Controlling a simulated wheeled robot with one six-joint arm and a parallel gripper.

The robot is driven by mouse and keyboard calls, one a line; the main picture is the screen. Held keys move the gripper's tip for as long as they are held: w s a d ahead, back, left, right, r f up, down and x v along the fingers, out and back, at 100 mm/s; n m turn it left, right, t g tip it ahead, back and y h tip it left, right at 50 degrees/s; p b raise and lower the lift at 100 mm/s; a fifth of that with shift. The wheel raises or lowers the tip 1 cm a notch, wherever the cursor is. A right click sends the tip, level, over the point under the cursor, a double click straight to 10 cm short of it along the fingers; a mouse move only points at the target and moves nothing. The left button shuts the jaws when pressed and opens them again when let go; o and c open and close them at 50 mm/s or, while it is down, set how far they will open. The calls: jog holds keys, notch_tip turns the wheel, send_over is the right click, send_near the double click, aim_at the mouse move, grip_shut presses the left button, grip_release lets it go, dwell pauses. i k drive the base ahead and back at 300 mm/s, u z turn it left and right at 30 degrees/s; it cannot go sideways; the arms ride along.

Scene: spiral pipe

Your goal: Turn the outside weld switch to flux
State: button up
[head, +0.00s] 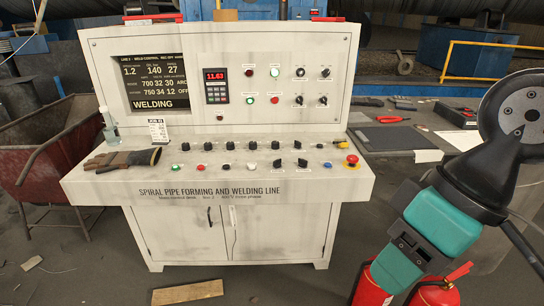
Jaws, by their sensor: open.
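The white control desk (240,187) stands in the middle of the head view. Small black switches sit at the right of its upright panel, one of them the upper-left switch (300,72). Two black selector-like switches, a left one (278,163) and a right one (302,162), sit on the sloping top. The labels are too small to read, so I cannot tell which is the outside weld switch or where it points. My gripper (405,258), teal and black, hangs open at the lower right, in front of the desk and clear of the switches. Its fingertips are hard to make out.
Red fire extinguishers (440,291) stand behind my gripper. A dark workbench (390,138) is at the right, a reddish cart (45,165) at the left.

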aim_at(301, 163)
jog(key=k, duration=0.65)
jog(key=u, duration=0.65)
jog(key=i, duration=0.5)
jog(key=u, duration=0.8)
jog(key=i, duration=0.8)
jog(key=z, duration=0.8)
jog(key=i, duration=0.6)
jog(key=z, duration=0.7)
